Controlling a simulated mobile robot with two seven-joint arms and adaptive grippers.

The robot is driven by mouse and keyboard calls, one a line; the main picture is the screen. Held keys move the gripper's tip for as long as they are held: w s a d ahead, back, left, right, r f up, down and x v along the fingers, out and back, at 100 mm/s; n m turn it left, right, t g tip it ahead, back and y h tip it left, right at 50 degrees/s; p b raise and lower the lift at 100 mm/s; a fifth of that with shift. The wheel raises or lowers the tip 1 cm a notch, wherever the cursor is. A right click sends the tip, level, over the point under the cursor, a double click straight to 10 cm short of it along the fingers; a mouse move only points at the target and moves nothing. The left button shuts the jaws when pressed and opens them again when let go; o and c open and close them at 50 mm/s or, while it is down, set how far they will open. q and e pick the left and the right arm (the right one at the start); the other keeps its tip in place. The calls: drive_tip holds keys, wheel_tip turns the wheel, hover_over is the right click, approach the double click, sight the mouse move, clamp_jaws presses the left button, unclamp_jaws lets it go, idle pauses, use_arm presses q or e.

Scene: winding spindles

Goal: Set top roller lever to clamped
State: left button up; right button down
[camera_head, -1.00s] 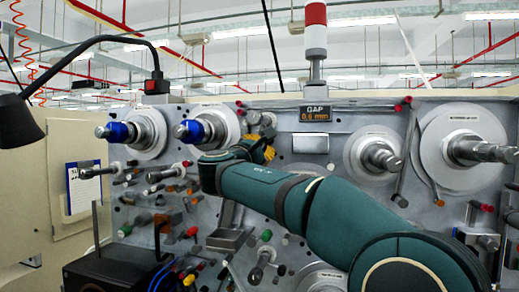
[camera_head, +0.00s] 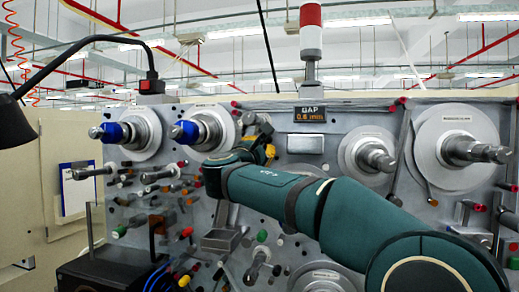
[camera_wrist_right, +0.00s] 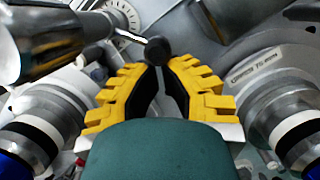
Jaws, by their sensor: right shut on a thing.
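The top roller lever shows in the right wrist view as a thin rod ending in a dark round knob (camera_wrist_right: 158,48), beside a large dark and metal cylinder (camera_wrist_right: 50,40). My right gripper (camera_wrist_right: 160,72) has yellow fingers with black pads. Its tips are close together at the knob's lower edge, and it is shut on the lever's knob end. The pads bow apart lower down. In the head view my right gripper (camera_head: 266,152) is small, high on the machine panel, and its arm hides part of the panel. My left gripper is not in view.
Two blue-banded spindles (camera_head: 186,132) stick out left of my right gripper. Large spindles (camera_head: 376,158) stand to the right. Several coloured knobs and a small metal tray (camera_head: 222,240) lie below. A lit gap display (camera_head: 310,114) sits above right. A black lamp (camera_head: 14,125) hangs at far left.

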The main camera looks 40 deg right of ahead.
drive_tip(key=shift+s+d+r+n+t+y, duration=0.15)
drive_tip(key=shift+s+d+n+t, duration=0.15)
drive_tip(key=shift+n, duration=0.55)
drive_tip(key=shift+s+d+r+n+t+y, duration=0.1)
drive_tip(key=shift+s+d+n+t+y, duration=0.15)
drive_tip(key=shift+n, duration=0.6)
drive_tip(key=shift+s+r, duration=0.1)
drive_tip(key=shift+s, duration=0.05)
idle(1.1)
idle(0.9)
wheel_tip(320, 180, down, 4)
drive_tip(key=w+a+f+b, duration=0.1)
drive_tip(key=w+b, duration=0.1)
drive_tip(key=b, duration=0.1)
drive_tip(key=r+v, duration=0.2)
drive_tip(key=v, duration=0.8)
drive_tip(key=shift+s+f+b, duration=0.15)
drive_tip(key=shift+f+b, duration=0.15)
drive_tip(key=shift+b, duration=0.1)
drive_tip(key=shift+a, duration=0.15)
